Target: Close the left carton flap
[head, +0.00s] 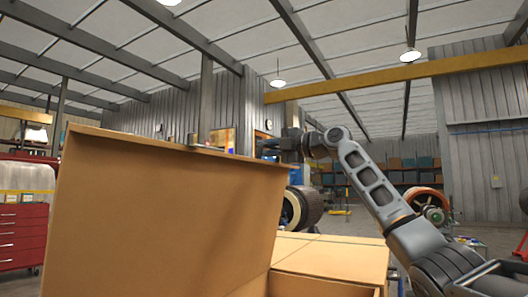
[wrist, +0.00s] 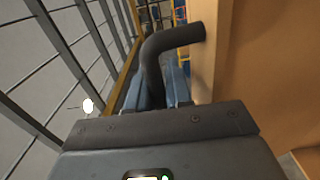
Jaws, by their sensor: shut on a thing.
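The left carton flap (head: 165,210) is a large tan panel standing steeply upright and filling the left and middle of the head view. Its face also shows at the right of the wrist view (wrist: 270,70). A dark bent handle (wrist: 175,38) reaches from the flap's edge area to between the blue-grey fingers of my gripper (wrist: 165,88). My gripper is shut on this handle. In the head view my gripper (head: 288,146) is at the flap's upper right corner, partly hidden behind it. The lower carton top (head: 340,254) lies flat to the right of the flap.
A red tool chest (head: 18,230) stands at far left. Large wheel-like rotors (head: 303,207) are behind the carton, with another rotor (head: 428,205) at right. Shelves with boxes line the back. Open floor shows at right beyond my arm.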

